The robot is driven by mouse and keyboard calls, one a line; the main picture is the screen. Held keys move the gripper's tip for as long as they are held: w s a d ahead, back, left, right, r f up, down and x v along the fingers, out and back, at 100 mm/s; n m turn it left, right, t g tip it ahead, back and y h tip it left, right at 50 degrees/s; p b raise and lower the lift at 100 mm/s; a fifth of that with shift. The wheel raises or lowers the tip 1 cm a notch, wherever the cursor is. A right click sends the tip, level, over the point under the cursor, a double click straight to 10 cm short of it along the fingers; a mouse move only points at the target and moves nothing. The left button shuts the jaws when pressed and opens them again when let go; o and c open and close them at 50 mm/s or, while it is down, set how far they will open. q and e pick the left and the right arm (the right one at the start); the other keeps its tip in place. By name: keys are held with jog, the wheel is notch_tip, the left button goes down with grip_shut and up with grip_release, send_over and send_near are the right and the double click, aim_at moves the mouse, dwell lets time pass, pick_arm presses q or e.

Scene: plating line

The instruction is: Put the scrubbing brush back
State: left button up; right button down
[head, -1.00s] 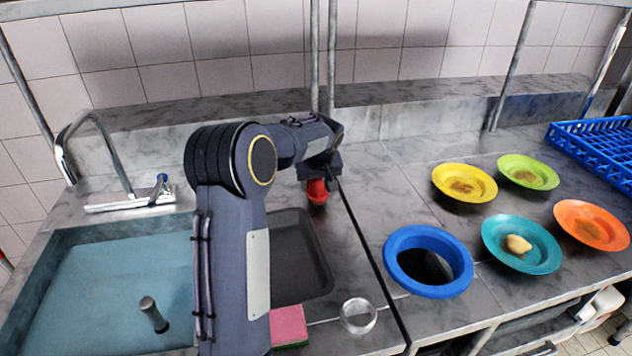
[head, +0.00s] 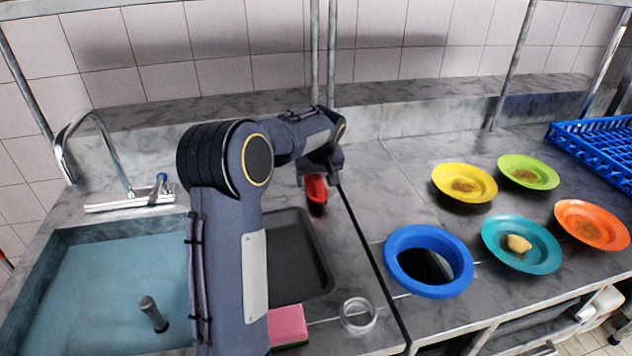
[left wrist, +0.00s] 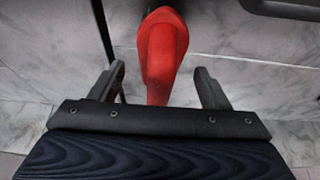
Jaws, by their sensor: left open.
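The scrubbing brush shows as a red rounded piece (head: 317,190) on the counter behind the dark tray. In the left wrist view the red brush (left wrist: 162,48) lies ahead of and partly between my fingers, its near end narrowing toward the palm. My left gripper (left wrist: 161,88) is open, with clear gaps between each finger and the red piece. In the head view my left gripper (head: 320,172) is just above and behind the brush and hides part of it. My right gripper is in neither view.
The sink (head: 80,285) and faucet (head: 95,150) are at left. A dark tray (head: 300,265), pink sponge (head: 288,323) and clear glass (head: 358,314) are in front. A blue-rimmed hole (head: 400,285), several coloured plates (head: 465,198) and a blue rack (head: 590,148) are at right.

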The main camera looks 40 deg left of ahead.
pick_arm(q)
jog(key=v, duration=1)
jog(key=s+d+f+m+t+h, duration=0.1)
jog(key=s+d+f+m+h, duration=0.1)
jog(key=s+d, duration=0.5)
jog(key=s+d+f+m+t+h, duration=0.1)
jog(key=s+d+f+m+h, duration=0.2)
jog(key=s+d, duration=0.5)
jog(key=s+d+f+m+h, duration=0.2)
jog(key=s+d, duration=0.5)
jog(key=s, duration=0.7)
jog(key=shift+s+d+f+m+t, duration=0.15)
jog(key=shift+d+f+m+t, duration=0.2)
jog(key=shift+m, duration=0.45)
jog(key=shift+a+r, duration=0.1)
